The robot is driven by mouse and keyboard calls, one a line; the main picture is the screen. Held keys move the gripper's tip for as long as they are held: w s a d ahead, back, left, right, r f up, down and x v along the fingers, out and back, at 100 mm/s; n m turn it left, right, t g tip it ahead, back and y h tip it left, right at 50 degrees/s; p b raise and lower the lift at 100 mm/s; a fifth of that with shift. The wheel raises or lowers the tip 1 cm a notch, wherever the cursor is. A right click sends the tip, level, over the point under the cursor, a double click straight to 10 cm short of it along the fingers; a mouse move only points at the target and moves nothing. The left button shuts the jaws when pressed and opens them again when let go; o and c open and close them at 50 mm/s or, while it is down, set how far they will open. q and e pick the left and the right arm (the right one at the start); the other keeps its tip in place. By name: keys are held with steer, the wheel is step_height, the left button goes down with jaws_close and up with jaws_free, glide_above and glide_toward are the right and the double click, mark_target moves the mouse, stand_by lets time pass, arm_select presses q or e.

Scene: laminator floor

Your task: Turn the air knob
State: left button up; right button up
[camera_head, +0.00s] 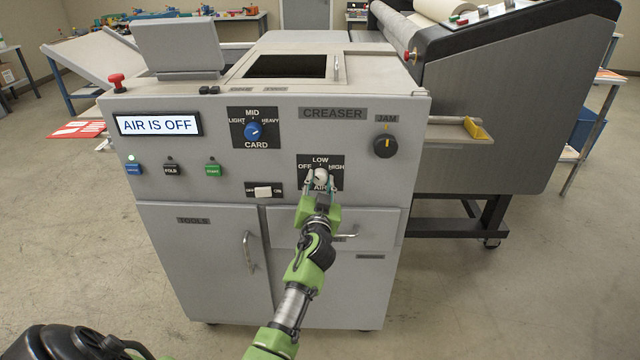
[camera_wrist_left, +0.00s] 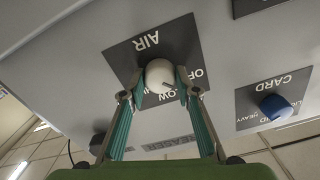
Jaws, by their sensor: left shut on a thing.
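The air knob (camera_head: 320,176) is a round white knob on a dark plate marked OFF, LOW, HIGH and AIR, on the front of the grey creaser machine (camera_head: 280,128). My left gripper (camera_head: 320,184) is at the knob, with one finger on each side of it. The display (camera_head: 158,124) reads "AIR IS OFF". My right gripper is not in view.
A blue card knob (camera_head: 254,131) is up and to the left, a black jam knob (camera_head: 385,146) up and to the right. A white rocker switch (camera_head: 263,191) is close to the left of the gripper. A drawer handle (camera_head: 345,237) sticks out below, beside my arm.

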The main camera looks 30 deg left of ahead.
arm_select(q)
steer(key=m, duration=0.4)
steer(key=shift+r+m, duration=0.1)
steer(key=shift+m, duration=2.2)
steer(key=o, duration=0.8)
steer(key=shift+c, duration=0.2)
steer(key=o, duration=0.4)
steer(key=shift+c, duration=0.2)
steer(key=shift+w+a, duration=0.1)
